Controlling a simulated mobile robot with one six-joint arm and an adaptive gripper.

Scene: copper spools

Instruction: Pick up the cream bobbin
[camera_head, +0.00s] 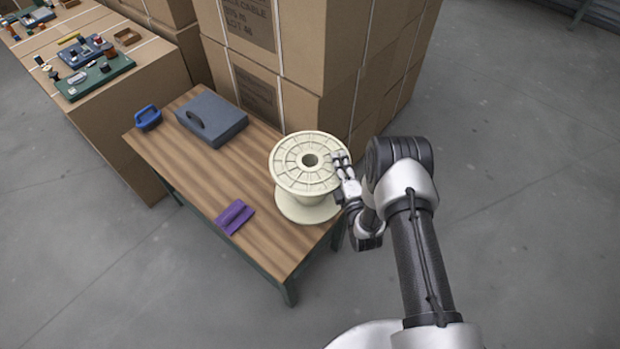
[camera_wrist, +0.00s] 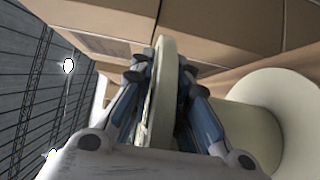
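The cream bobbin (camera_head: 292,164) is upright at the right end of the wooden table, its ribbed upper flange with a dark centre hole facing up. Its lower flange (camera_head: 301,212) is at the table's right edge; I cannot tell whether it touches the top. My gripper (camera_head: 342,160) is at the right side of the upper flange. In the wrist view, the fingers of my gripper (camera_wrist: 164,75) lie on either side of the flange rim (camera_wrist: 163,95), with the tips closed against it. The bobbin's core and other flange (camera_wrist: 290,115) show at right.
The wooden table (camera_head: 190,165) also holds a purple piece (camera_head: 235,217), a grey-blue case (camera_head: 212,120) and a blue handled item (camera_head: 147,117). Tall cardboard boxes (camera_head: 330,70) stand close behind the bobbin. Open floor (camera_head: 520,180) lies to the right.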

